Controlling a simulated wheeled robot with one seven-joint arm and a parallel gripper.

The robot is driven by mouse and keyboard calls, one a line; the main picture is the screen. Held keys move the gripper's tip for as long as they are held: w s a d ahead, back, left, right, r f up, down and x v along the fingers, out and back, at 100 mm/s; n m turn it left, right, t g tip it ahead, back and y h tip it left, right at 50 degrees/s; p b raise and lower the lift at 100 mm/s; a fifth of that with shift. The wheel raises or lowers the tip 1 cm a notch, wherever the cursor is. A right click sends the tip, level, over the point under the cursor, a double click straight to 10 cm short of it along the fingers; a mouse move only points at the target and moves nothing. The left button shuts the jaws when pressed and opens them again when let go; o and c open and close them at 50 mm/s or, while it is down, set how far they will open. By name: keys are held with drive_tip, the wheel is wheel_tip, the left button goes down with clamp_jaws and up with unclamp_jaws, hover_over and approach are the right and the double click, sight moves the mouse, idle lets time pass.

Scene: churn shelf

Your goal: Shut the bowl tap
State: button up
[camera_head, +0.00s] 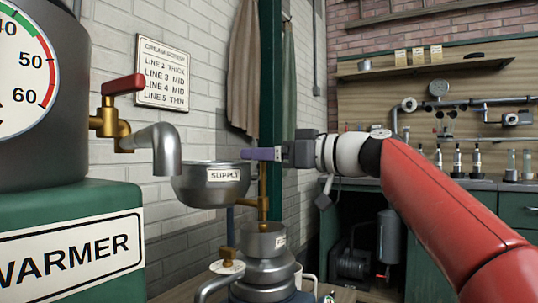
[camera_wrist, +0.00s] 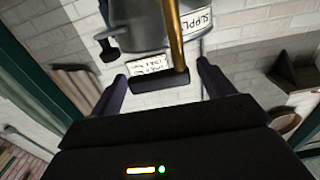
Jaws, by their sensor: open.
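The steel supply bowl (camera_head: 208,185) hangs on a brass post (camera_head: 262,190) above the steel separator (camera_head: 264,270). In the wrist view the bowl (camera_wrist: 150,30) is at the top, with the brass post (camera_wrist: 175,35) before it. A dark block (camera_wrist: 160,80), perhaps a tap handle, shows between my fingers; I cannot tell whether they touch it. My gripper (camera_head: 247,154) is open, its purple fingers level and pointing left at the bowl's right rim. The wrist view shows one finger each side (camera_wrist: 162,76). No bowl tap is clearly identifiable.
A small brass knob (camera_head: 228,254) is below the bowl. A green post (camera_head: 270,70) rises behind my gripper.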

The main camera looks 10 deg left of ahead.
drive_tip(key=b+v, duration=0.2)
drive_tip(key=v, duration=0.5)
drive_tip(key=shift+d, duration=0.35)
drive_tip(key=shift+s, duration=0.15)
